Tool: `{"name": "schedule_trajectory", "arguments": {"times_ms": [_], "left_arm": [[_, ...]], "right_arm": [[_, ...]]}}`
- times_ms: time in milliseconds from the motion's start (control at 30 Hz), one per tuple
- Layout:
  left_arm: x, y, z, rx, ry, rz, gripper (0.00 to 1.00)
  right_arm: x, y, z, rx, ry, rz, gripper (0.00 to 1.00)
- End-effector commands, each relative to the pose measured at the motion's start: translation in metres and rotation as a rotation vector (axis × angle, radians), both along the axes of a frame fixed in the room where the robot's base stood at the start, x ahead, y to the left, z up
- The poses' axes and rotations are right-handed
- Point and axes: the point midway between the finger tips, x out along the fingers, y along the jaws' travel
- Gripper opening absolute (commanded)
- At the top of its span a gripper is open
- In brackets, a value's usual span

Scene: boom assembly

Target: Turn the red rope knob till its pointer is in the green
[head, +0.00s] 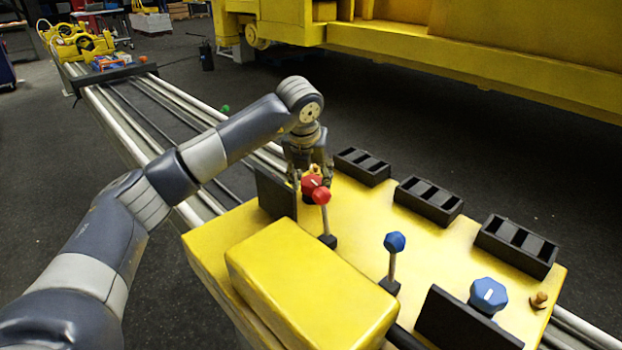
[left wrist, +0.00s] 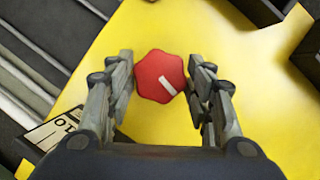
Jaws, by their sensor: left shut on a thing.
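The red rope knob (left wrist: 153,78) is a lobed red knob with a white pointer line on top. In the left wrist view the line slants toward the lower right. My left gripper (left wrist: 162,88) has its fingers on both sides of the knob and is shut on it. In the head view the red knob (head: 312,183) shows below my left gripper (head: 313,176), partly behind a red ball-topped lever (head: 321,196). I see no green zone around the knob; the scale near it is hidden or out of view. My right gripper is not in view.
The yellow panel (head: 370,215) also carries a blue-ball lever (head: 394,243), a blue knob (head: 488,295), a raised yellow box (head: 310,285) and several black slotted blocks (head: 428,200). A black plate (head: 276,192) stands left of the red knob. A white label (left wrist: 60,125) shows partly.

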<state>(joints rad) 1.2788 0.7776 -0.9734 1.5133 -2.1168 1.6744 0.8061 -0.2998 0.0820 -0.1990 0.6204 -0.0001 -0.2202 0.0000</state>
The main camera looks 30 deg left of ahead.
Motion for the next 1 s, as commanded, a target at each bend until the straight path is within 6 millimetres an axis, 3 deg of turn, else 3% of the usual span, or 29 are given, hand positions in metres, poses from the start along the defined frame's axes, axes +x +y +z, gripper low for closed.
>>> {"name": "schedule_trajectory", "arguments": {"times_ms": [533,567,633,1000], "left_arm": [[-0.0003,-0.0008,-0.0009,-0.002,0.003,0.026,0.24],[-0.0003,-0.0007,-0.0009,-0.002,0.003,0.026,0.50],[-0.0003,-0.0008,-0.0009,-0.002,0.003,0.026,0.66],[-0.0003,-0.0006,0.0010,-0.001,0.001,0.026,0.68]], "right_arm": [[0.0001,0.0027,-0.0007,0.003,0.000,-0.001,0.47],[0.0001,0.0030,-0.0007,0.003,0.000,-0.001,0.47],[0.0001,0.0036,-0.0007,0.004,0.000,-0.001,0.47],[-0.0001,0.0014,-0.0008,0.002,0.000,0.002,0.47]]}}
